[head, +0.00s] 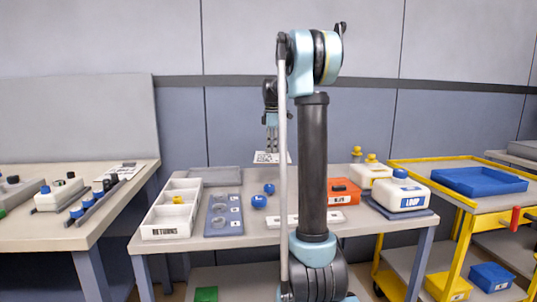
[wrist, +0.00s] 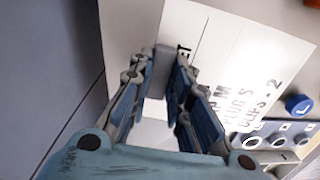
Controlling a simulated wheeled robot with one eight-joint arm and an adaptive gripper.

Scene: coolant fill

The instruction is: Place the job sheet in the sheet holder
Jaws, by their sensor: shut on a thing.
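My gripper (head: 271,147) is above the back of the middle table in the head view. It is shut on the job sheet (head: 265,157), a white sheet with black print that hangs at its fingertips, above the tabletop. In the wrist view the fingertips (wrist: 166,62) pinch the sheet (wrist: 225,45) near its printed edge; its large black lettering is partly covered by the fingers. A flat grey panel (head: 214,176) lies at the table's back left, apart from the sheet. I cannot tell whether it is the sheet holder.
A white bin marked RETURNS (head: 165,231), a grey-blue block with round recesses (head: 223,215) and blue caps (head: 259,201) stand left of my arm. An orange box (head: 344,190) and a white LOOP jug (head: 401,193) stand right. A yellow cart (head: 462,196) is beyond.

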